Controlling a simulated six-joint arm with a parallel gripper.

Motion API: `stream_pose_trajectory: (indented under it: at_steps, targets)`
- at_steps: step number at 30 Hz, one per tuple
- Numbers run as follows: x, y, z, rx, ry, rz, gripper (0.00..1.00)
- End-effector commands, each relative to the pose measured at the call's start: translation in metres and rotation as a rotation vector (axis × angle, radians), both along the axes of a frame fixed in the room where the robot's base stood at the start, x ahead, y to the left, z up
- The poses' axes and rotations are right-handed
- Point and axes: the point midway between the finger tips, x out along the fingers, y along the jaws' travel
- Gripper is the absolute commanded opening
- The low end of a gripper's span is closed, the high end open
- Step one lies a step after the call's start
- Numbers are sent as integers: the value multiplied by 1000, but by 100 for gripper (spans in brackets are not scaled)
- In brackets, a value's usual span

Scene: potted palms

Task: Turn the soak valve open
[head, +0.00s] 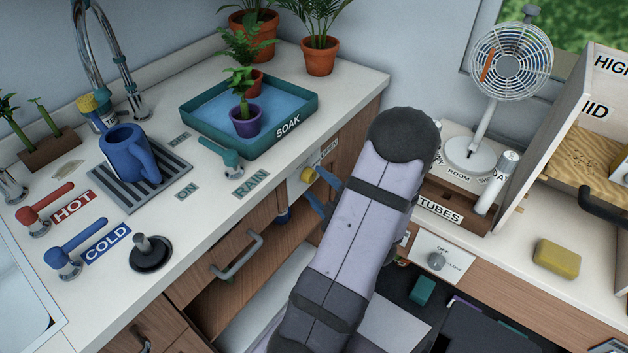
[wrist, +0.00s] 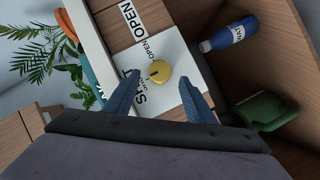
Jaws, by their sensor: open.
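A round yellow knob (wrist: 159,72), which I take as the soak valve, sits on a white plate (wrist: 160,50) with OPEN lettering and a partly hidden label that seems to read SHUT. A small dark mark shows on the knob's left side. The knob (head: 308,174) also shows on the cabinet front in the head view. My gripper (wrist: 160,84) is open, its blue fingers on either side of the knob with gaps visible. In the head view my gripper (head: 316,190) is partly hidden by my arm. The teal SOAK tray (head: 205,143) is on the counter above, holding potted plants.
A teal lever (head: 231,158) near the RAIN label and a blue mug (head: 124,153) stand on the counter. Below the plate, a blue bottle (wrist: 228,36) and a green can (wrist: 268,109) are in the open cabinet. A grey drawer handle (head: 238,262) sticks out left of my arm.

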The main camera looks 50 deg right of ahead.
Motion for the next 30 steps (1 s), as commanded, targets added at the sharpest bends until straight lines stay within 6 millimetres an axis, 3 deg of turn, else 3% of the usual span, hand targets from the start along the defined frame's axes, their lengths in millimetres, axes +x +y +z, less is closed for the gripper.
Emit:
stream_pose_trajectory:
  at_steps: [6,17,23,30]
  targets:
    - [18,-8,-4,0,1,2,50]
    - [22,-11,-5,0,1,-1,50]
    - [22,-11,-5,0,1,-1,9]
    - [22,-11,-4,9,0,-2,9]
